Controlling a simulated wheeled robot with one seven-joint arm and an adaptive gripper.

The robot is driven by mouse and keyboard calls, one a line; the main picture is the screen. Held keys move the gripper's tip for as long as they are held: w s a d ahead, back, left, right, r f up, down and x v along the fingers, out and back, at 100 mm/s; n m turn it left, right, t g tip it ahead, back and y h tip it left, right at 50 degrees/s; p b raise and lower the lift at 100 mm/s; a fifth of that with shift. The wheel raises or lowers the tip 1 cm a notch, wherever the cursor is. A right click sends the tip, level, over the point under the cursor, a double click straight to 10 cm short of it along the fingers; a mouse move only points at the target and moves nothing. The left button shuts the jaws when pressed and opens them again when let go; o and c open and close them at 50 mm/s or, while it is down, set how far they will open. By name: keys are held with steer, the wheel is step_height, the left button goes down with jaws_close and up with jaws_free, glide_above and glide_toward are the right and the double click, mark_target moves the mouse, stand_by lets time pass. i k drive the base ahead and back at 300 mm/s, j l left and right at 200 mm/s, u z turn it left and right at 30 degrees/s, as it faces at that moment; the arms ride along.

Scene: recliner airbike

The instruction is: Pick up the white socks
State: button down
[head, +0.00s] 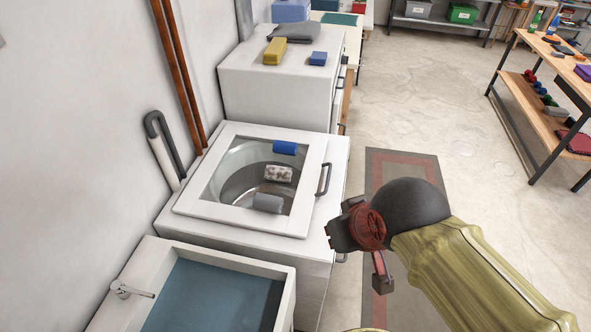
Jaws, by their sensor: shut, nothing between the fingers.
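A washer (316,215) with a square white top frame stands at the centre left. I cannot tell for sure which of the two pale bundles is the white socks. My gripper (340,231) is to the right of the washer, apart from all three bundles. It is shut and empty.
A sink (276,273) with blue water and a tap (131,290) is in front of the washer. A white cabinet (245,92) behind it holds a yellow block, a blue block and grey cloth. The washer handle (324,179) sticks up.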

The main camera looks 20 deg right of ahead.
mark_target(275, 172)
steer(key=i+l+z, duration=0.2)
steer(key=l+z, duration=0.25)
steer(key=i+l+z, duration=0.2)
steer(key=z, duration=0.2)
